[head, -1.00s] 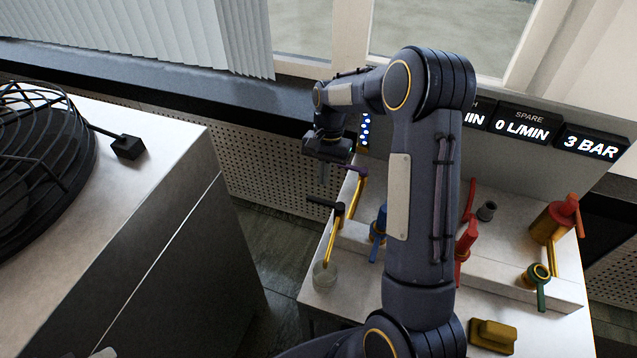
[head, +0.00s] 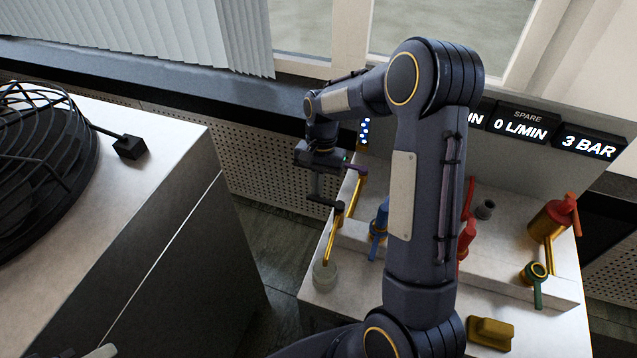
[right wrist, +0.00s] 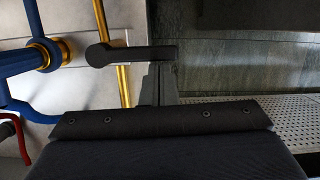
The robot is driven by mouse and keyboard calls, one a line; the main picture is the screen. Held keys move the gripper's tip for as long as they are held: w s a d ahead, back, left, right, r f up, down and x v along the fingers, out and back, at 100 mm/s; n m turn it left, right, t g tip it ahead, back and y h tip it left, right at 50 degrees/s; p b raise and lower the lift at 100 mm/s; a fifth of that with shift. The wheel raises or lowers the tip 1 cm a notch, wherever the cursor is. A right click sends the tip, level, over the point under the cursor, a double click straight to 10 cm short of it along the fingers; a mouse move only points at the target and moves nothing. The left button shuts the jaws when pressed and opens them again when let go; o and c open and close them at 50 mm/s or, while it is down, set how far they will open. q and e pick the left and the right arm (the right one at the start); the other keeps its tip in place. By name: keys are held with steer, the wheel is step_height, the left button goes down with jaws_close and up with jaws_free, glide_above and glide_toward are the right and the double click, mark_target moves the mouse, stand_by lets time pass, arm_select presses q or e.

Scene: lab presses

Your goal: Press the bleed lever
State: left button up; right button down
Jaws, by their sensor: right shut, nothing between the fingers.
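A black lever (head: 329,204) sits on a brass pipe above a clear cup (head: 324,273) at the left edge of the white bench; no label shows on it. It also shows in the right wrist view (right wrist: 128,55), its round hub left and its arm pointing right. My right gripper (head: 315,190) is shut and empty, pointing down at the lever's free end. In the right wrist view its fingertips (right wrist: 160,68) meet the lever's arm near that end; I cannot tell whether they touch.
A purple-handled lever (head: 353,168) stands just behind. A blue valve (head: 380,225), red valves (head: 467,238) and a green-handled valve (head: 538,283) are further right. A fan (head: 40,165) rests on the cabinet at left, with a floor gap between.

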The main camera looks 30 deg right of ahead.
mark_target(310, 200)
steer(key=shift+s+a+n, duration=0.1)
steer(key=shift+a+n, duration=0.15)
steer(key=shift+n, duration=0.15)
steer(key=a+n, duration=0.1)
steer(key=s+n, duration=0.1)
steer(key=n, duration=0.1)
steer(key=shift+a+g+h, duration=0.3)
steer(key=shift+a+h, duration=0.05)
steer(key=shift+h, duration=0.05)
steer(key=n, duration=0.1)
steer(key=s+a+n, duration=0.1)
steer(key=n, duration=0.2)
steer(key=shift+s+a+h, duration=0.25)
steer(key=shift+s+h, duration=0.1)
steer(key=shift+h, duration=0.05)
steer(key=s+n, duration=0.1)
steer(key=n, duration=0.1)
steer(key=s+n+h, duration=0.1)
steer(key=n, duration=0.1)
steer(key=s+a+n+b, duration=0.1)
steer(key=s+n, duration=0.1)
steer(key=n, duration=0.1)
steer(key=shift+s+h, duration=0.1)
steer(key=shift+h, duration=0.3)
steer(key=shift+d, duration=0.1)
